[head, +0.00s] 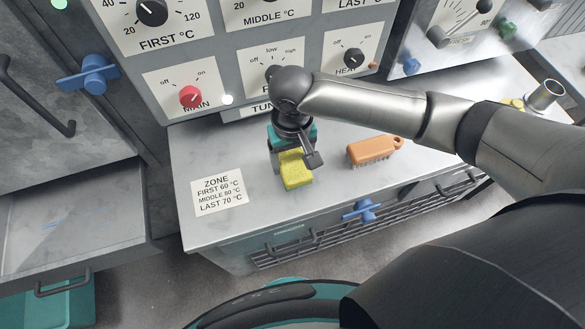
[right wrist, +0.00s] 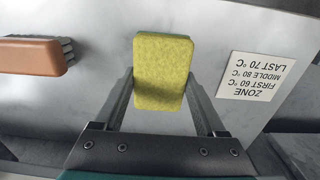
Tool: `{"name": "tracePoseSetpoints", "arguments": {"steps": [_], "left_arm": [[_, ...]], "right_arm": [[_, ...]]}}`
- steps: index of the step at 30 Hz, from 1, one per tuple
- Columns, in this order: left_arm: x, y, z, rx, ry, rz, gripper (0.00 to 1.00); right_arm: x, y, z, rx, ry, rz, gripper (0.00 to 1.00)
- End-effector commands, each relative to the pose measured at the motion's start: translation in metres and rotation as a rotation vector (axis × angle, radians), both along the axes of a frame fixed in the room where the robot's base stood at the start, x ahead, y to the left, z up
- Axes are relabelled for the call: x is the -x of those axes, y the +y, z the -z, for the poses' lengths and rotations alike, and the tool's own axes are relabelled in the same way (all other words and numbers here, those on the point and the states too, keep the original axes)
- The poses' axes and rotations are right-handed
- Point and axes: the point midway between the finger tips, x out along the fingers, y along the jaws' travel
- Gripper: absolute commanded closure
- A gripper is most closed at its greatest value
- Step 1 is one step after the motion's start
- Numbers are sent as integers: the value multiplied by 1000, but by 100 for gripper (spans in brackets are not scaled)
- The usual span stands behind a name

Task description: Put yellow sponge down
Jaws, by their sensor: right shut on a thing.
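The yellow sponge (head: 296,172) is a small block under my right gripper (head: 294,160), over the metal counter (head: 225,160). In the right wrist view the sponge (right wrist: 163,72) sits between the two fingers of my right gripper (right wrist: 162,88), which is shut on it by its sides. I cannot tell whether the sponge's lower end touches the counter. My left gripper is not in view.
An orange-brown brush (head: 370,150) lies right of the sponge. A zone label (head: 218,191) is on the counter to the left. The dial panel (head: 225,65) rises behind. A metal cup (head: 545,95) stands far right. Bare counter lies between label and sponge.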

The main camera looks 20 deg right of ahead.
Motion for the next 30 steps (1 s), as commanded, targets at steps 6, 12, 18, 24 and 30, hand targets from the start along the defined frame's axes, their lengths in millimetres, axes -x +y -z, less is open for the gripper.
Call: {"name": "tracePoseSetpoints", "arguments": {"steps": [6,12,18,24,30], "left_arm": [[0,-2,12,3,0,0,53],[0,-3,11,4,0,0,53],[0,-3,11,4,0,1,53],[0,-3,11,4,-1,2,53],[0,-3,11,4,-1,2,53]], "right_arm": [[1,0,34,2,3,-1,71],[0,0,37,1,0,-1,71],[1,0,40,0,2,0,71],[1,0,40,1,1,-1,6],[0,0,40,1,1,-1,0]]}}
